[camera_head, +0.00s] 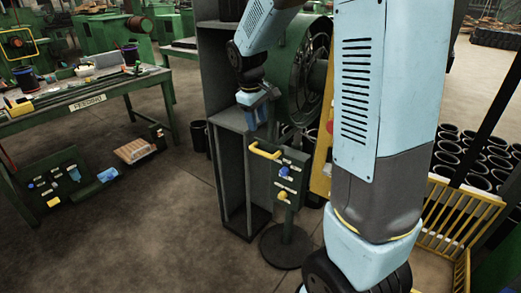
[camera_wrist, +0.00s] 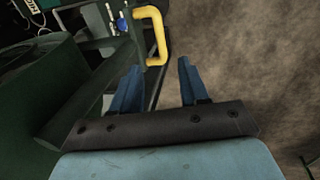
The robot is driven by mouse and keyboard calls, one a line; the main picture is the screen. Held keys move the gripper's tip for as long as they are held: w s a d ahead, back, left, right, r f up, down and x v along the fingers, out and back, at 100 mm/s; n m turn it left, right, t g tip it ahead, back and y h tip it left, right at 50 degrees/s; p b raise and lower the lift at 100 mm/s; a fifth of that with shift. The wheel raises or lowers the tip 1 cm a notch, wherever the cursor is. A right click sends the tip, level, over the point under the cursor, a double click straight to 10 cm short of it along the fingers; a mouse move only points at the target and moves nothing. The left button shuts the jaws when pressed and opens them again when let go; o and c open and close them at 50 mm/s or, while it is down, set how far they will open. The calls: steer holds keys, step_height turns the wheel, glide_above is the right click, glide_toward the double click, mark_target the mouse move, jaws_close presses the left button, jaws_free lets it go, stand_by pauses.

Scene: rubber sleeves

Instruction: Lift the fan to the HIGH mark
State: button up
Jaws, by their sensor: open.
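The fan (camera_head: 297,72), a large green round housing with a dark hub, stands behind my arm in the head view and is partly hidden by it. A yellow handle (camera_head: 265,150) sticks out from a green panel (camera_head: 290,160) below it; the handle also shows in the wrist view (camera_wrist: 161,36). My gripper (camera_head: 259,114) is above the handle. In the wrist view my gripper (camera_wrist: 160,65) has its two blue fingers apart with nothing between them, and the handle lies just beyond the fingertips, apart from them. A white label (camera_wrist: 33,7), apparently reading HIGH, is at the upper left.
The panel carries a blue knob (camera_head: 283,171) and a yellow knob (camera_head: 282,195). A tall grey cabinet (camera_head: 226,150) stands left of it. A workbench (camera_head: 80,95) is at left, a yellow slatted crate (camera_head: 455,215) at right.

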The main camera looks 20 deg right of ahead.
mark_target(262, 152)
steer(key=f, duration=0.4)
steer(key=w+d+f, duration=0.1)
steer(key=f, duration=0.3)
steer(key=d+f, duration=0.1)
steer(key=f, duration=0.3)
steer(key=shift+w+f, duration=0.2)
steer(key=shift+f, duration=0.2)
jaws_close()
